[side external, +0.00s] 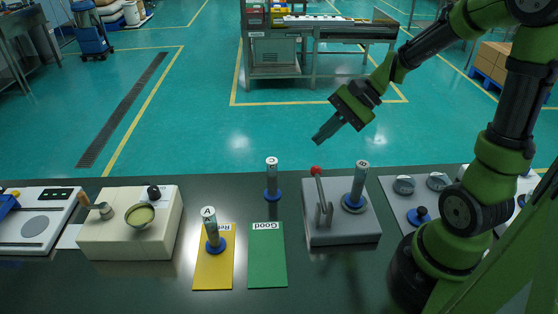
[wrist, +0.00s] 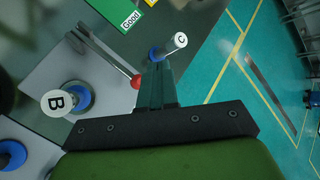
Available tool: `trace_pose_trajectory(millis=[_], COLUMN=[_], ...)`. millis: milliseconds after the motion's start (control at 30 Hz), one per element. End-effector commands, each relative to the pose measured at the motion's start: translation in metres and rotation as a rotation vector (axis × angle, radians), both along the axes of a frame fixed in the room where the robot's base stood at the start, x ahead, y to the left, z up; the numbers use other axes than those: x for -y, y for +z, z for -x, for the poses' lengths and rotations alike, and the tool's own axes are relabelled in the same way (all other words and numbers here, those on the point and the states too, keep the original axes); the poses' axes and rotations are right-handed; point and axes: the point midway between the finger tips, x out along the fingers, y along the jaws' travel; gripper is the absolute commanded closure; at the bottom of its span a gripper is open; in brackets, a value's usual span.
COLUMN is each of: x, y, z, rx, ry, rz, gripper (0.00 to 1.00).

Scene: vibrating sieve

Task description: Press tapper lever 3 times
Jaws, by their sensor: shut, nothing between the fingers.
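The tapper lever (side external: 319,190) has a red ball knob (side external: 316,170) and stands upright on a grey box (side external: 340,225). Cylinder B (side external: 358,185) stands on the same box, to the right of the lever, on a blue base. My gripper (side external: 322,135) is shut and empty, in the air above the lever and apart from it. In the wrist view my gripper's fingers (wrist: 156,75) are closed together, and the red knob (wrist: 136,82) shows just left of them. The lever's rod (wrist: 108,52) runs up and left from the knob.
Cylinder C (side external: 272,180) stands on the dark table behind the green Good mat (side external: 267,265). Cylinder A (side external: 211,232) stands on the yellow mat (side external: 213,275). A beige unit with a bowl (side external: 139,215) is at left. A panel with knobs (side external: 404,186) is at right.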

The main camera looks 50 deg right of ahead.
Motion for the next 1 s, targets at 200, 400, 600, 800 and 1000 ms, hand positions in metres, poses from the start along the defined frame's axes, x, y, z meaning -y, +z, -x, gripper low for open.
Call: trace_pose_trajectory(millis=[200, 400, 600, 800, 1000], x=[0.0, -0.001, 0.0, 0.0, 0.0], y=[0.018, 0.039, 0.038, 0.026, -0.001], z=[-0.001, 0.0, 0.0, 0.0, 0.0], rx=[0.007, 0.001, 0.0, -0.003, -0.005], ry=[0.002, 0.001, 0.0, -0.001, -0.001], rz=[0.002, 0.0, 0.0, -0.003, -0.003], gripper=[1.0, 1.0, 1.0, 1.0, 1.0])
